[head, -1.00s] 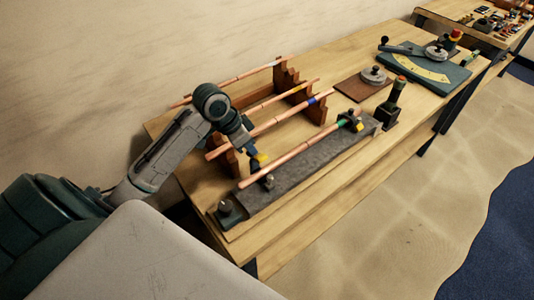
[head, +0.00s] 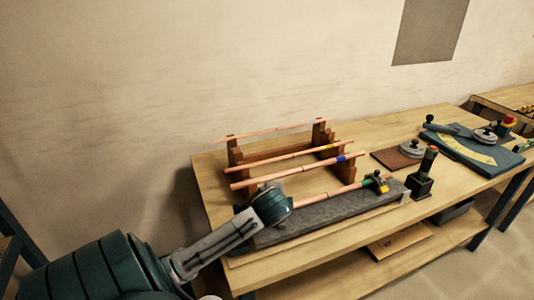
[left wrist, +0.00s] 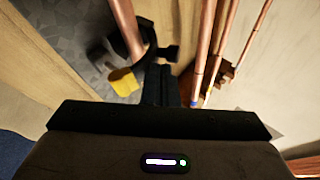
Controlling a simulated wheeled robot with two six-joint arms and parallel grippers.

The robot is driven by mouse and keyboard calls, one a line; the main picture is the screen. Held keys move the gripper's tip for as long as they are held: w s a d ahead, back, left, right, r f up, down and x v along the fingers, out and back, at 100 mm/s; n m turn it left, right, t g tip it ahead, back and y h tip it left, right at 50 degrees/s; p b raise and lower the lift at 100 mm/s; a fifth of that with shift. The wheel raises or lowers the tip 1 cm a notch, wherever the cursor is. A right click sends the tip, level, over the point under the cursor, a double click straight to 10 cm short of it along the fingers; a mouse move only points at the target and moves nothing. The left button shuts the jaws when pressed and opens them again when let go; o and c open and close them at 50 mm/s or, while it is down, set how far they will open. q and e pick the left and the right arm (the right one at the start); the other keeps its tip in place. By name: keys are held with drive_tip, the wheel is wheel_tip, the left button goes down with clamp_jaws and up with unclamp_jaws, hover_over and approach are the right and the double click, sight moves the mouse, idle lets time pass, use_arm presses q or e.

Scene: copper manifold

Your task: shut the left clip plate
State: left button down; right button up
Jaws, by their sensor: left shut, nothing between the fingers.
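In the left wrist view a copper pipe (left wrist: 126,28) lies along a grey slab. A yellow tab (left wrist: 123,82) and dark clip parts, blurred, are beside the pipe; I take them for the left clip plate. I cannot tell whether it is open or shut. My left gripper (left wrist: 161,84) is shut and empty, its dark fingers close to the clip; contact cannot be told. In the head view my left arm hides the fingers and the left clip. The slab (head: 318,212) carries the pipe (head: 338,195) and the right clip (head: 377,183). My right gripper is not in view.
Behind the slab a wooden rack (head: 327,136) holds several copper pipes. Right of the slab stands a dark post tool (head: 424,178). A brown board (head: 397,158) with a grey disc and a green plate (head: 468,152) with a yellow scale lie farther right.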

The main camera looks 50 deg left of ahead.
use_arm(q)
drive_tip(key=shift+s+d+f, duration=0.1)
drive_tip(key=shift+d+f, duration=0.1)
drive_tip(key=shift+s+d+f, duration=0.1)
drive_tip(key=shift+d+f, duration=0.15)
drive_tip(key=shift+d, duration=0.05)
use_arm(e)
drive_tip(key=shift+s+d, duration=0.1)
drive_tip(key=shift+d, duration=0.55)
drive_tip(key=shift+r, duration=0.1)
